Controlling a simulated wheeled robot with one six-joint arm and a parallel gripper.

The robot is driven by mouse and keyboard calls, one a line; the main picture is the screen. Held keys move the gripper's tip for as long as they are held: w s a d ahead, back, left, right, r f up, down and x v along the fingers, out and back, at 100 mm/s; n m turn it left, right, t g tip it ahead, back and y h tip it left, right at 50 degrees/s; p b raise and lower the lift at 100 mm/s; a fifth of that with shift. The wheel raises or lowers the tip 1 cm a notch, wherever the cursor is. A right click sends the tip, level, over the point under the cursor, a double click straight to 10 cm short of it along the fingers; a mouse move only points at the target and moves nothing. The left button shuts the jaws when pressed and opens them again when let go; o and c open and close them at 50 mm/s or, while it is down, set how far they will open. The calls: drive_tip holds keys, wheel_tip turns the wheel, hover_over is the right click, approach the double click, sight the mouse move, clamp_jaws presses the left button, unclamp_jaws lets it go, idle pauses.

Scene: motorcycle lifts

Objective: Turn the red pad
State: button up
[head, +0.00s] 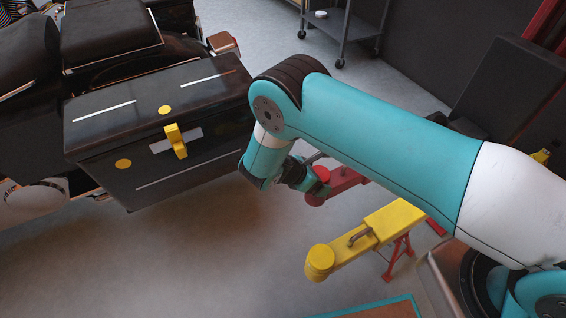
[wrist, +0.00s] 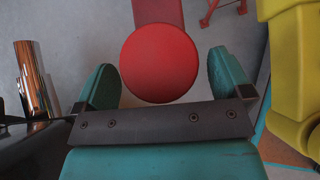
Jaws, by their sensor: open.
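The red pad (wrist: 160,62) is a round disc at the end of a red arm (wrist: 158,12). In the wrist view it lies between and just ahead of my open gripper's two teal fingers (wrist: 163,76), with a gap on each side. I see no contact. In the head view the red pad (head: 322,173) is partly hidden by my gripper (head: 320,188), which is beside it at the end of the red arm.
A yellow arm (head: 380,232) with a round yellow pad (head: 320,258) is close on the right. A black case (head: 150,120) with a yellow latch is on the motorcycle at left. A shiny pipe (wrist: 31,80) shows in the wrist view. A dark cart (head: 345,25) stands behind.

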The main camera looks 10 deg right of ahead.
drive_tip(key=w+p+v, duration=0.1)
drive_tip(key=p+v, duration=0.3)
drive_tip(key=v, duration=1.4)
drive_tip(key=shift+w+a, duration=0.2)
idle(0.7)
drive_tip(key=shift+r+p, duration=0.15)
drive_tip(key=shift+p, duration=0.2)
